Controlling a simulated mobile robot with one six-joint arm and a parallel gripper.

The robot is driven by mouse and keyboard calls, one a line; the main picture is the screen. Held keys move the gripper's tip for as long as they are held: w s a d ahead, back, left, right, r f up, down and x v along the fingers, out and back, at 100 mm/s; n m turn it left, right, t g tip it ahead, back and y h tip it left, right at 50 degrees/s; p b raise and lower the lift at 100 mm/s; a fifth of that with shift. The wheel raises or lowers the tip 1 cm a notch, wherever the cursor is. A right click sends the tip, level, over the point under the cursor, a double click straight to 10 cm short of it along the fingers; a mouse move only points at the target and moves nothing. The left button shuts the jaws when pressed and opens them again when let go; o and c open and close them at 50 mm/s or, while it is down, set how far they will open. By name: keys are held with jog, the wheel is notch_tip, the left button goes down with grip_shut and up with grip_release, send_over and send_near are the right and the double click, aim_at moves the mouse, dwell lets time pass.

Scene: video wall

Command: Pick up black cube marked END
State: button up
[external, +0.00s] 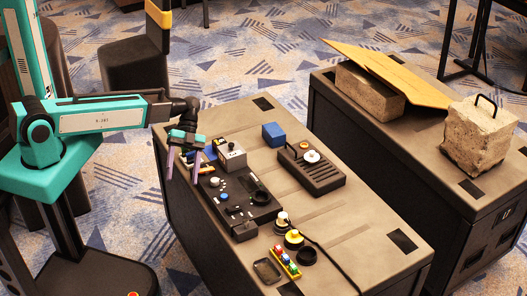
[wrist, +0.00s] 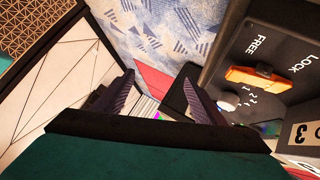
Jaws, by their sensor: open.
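My gripper (external: 183,168) is open and empty at the left edge of the near table, above floor level and beside the control panel (external: 240,203). In the wrist view its two dark fingers (wrist: 158,80) are spread apart with no cube between them. A small dark block (external: 245,231) sits at the front end of the control panel in the external view. No END mark is legible on it, so I cannot tell whether it is the black cube. No cube marked END can be made out in the wrist view.
The near table (external: 350,222) holds a grey box (external: 230,155), a blue block (external: 273,134), a slotted dark device (external: 311,168) and a coloured-button strip (external: 285,262). The wrist view shows a FREE/LOCK panel (wrist: 284,42) with an orange handle (wrist: 255,80). A second case stands right.

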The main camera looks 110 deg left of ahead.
jog(key=a+t+b, duration=0.2)
jog(key=a, duration=0.3)
jog(key=s+a+f+n+t+y+b, duration=0.1)
jog(key=a+t+b, duration=0.1)
jog(key=a, duration=0.4)
jog(key=a+t+b, duration=0.1)
jog(key=a+b, duration=0.3)
jog(key=a, duration=0.2)
jog(key=shift+s+f+n+t, duration=0.15)
jog(key=shift+s+n+t, duration=0.25)
jog(key=s+a+n+t+y+b, duration=0.1)
jog(key=s+a+b, duration=0.1)
jog(key=a, duration=0.3)
jog(key=s+a+f+n+t+y+b, duration=0.1)
jog(key=s+a+t+b, duration=0.1)
jog(key=a+b, duration=0.3)
jog(key=s+a+t+y+b, duration=0.1)
jog(key=s+a+b, duration=0.1)
jog(key=a, duration=0.3)
jog(key=shift+s+a+f+n+t+y+b, duration=0.3)
jog(key=shift+a+n+t+y+b, duration=0.1)
jog(key=shift+b, duration=0.45)
jog(key=shift+s+a+r, duration=0.15)
jog(key=shift+a+r, duration=0.05)
jog(key=shift+a, duration=0.2)
jog(key=shift+p+x, duration=0.4)
jog(key=shift+x, duration=3.95)
